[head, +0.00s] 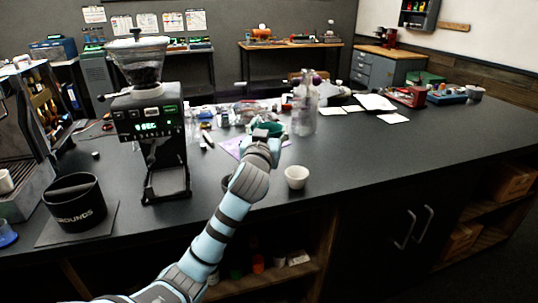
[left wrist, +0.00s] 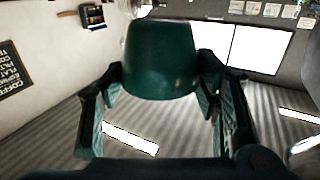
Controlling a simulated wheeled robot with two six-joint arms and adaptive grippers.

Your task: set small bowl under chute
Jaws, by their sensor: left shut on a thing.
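My left gripper (head: 263,136) is shut on a dark green small bowl (left wrist: 160,62), above the counter's middle. The bowl fills the space between the two fingers in the left wrist view (left wrist: 160,85). In the head view my gripper partly hides the green bowl (head: 283,129). The black grinder (head: 152,122) stands on the counter to the left of my gripper, with a clear hopper on top and a lit green display. Its chute is not clear at this size. Below it is an open-framed stand (head: 166,184), with no bowl seen in it. My right gripper is not in view.
A white cup (head: 297,177) stands right of my left forearm. A black grounds bin (head: 75,204) sits on a mat left of the grinder. A clear bottle (head: 304,108) and clutter stand behind my gripper. The counter's right side has free room.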

